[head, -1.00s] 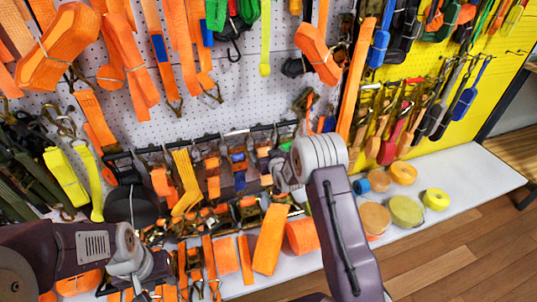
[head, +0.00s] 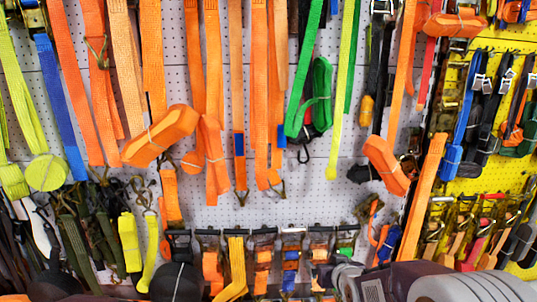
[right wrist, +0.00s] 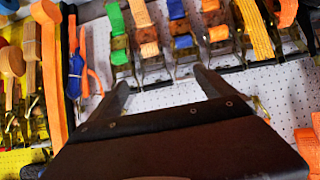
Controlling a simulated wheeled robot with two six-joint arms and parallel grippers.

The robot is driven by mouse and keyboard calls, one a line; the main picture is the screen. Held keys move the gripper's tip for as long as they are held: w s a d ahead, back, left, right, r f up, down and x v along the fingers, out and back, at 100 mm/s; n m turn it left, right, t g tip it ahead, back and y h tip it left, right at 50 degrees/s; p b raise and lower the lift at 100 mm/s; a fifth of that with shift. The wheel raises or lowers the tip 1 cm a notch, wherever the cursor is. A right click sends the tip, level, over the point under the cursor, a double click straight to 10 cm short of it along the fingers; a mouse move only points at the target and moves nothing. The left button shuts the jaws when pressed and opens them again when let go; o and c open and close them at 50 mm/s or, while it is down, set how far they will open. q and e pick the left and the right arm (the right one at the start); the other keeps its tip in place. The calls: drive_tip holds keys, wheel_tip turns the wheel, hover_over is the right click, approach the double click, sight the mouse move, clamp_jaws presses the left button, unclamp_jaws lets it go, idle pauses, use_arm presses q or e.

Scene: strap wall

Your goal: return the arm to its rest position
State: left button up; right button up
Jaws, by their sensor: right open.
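My right gripper (right wrist: 160,78) shows in the right wrist view, its two dark fingers spread apart with nothing between them. It points at the white pegboard and a row of ratchet straps hanging from a bar. In the head view only links of my right arm show along the bottom right edge; the right gripper is out of sight there. My left gripper is not in view.
Orange straps (head: 207,90) hang across the white pegboard (head: 330,200). A yellow strap (head: 237,265) and other ratchet straps hang from a low bar. The floor is out of view.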

drive_tip(key=s+f+g, duration=0.5)
drive_tip(key=s, duration=0.7)
drive_tip(key=s+f+g, duration=0.5)
drive_tip(key=s, duration=0.6)
wheel_tip(320, 180, up, 23)
drive_tip(key=p, duration=2.3)
drive_tip(key=shift+s+f, duration=0.15)
drive_tip(key=shift+s, duration=0.25)
